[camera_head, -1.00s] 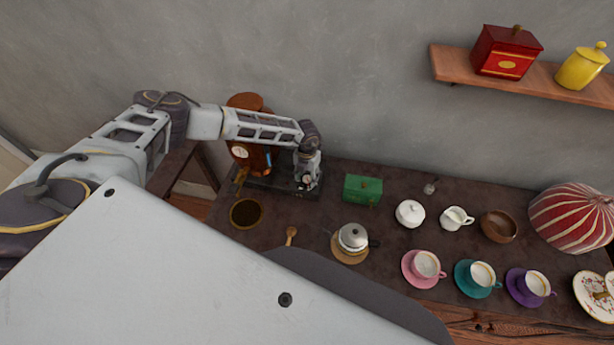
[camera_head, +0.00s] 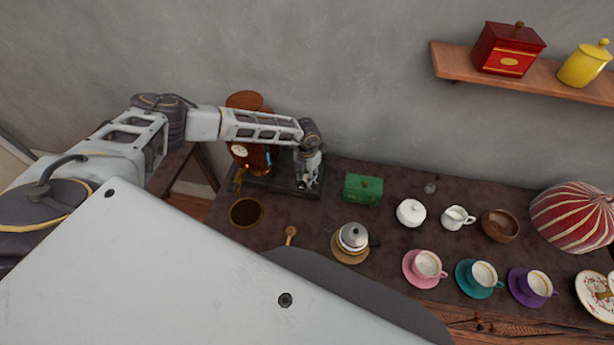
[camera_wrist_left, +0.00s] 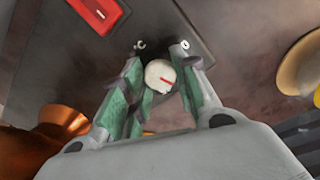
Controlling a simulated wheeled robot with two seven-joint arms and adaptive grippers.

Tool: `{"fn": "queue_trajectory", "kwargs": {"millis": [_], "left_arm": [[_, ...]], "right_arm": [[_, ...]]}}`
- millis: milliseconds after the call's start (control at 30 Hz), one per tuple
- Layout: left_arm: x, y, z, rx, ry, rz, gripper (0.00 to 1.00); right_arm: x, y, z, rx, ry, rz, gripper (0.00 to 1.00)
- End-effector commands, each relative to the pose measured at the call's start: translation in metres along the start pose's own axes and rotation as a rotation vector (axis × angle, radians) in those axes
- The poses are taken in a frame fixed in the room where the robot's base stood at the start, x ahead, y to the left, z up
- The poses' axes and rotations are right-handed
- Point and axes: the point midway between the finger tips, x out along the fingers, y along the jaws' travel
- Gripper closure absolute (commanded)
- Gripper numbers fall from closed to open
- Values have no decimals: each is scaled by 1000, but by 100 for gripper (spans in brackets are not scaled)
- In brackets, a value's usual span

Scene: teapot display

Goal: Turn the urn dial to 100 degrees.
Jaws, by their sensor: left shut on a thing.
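The copper urn (camera_head: 246,101) stands at the back left of the table, with a round white gauge (camera_head: 239,150) on its front and a brass tap (camera_head: 240,176) below. Its dark base (camera_head: 257,184) reaches right under my left gripper (camera_head: 307,184), which points down. In the left wrist view, the green-padded fingers of my left gripper (camera_wrist_left: 163,100) are shut on a round pale dial (camera_wrist_left: 158,72) with a red mark. The mark points right and slightly down in that view. In the head view, the gripper hides the dial. My right gripper is out of view.
A green box (camera_head: 362,189) stands right of the urn base. Cups on saucers, including a pink saucer (camera_head: 412,270), stand farther right. A shelf (camera_head: 455,66) hangs above.

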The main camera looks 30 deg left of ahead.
Motion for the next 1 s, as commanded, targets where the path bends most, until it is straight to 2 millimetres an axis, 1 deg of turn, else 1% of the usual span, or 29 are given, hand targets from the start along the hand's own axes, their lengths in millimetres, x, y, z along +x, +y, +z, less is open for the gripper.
{"fn": "queue_trajectory", "kwargs": {"millis": [567, 1000], "left_arm": [[2, 1, 1, 438, -4, 2, 95], [2, 1, 2, 786, -4, 2, 95]], "right_arm": [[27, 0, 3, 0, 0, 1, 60], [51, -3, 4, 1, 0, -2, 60]]}}
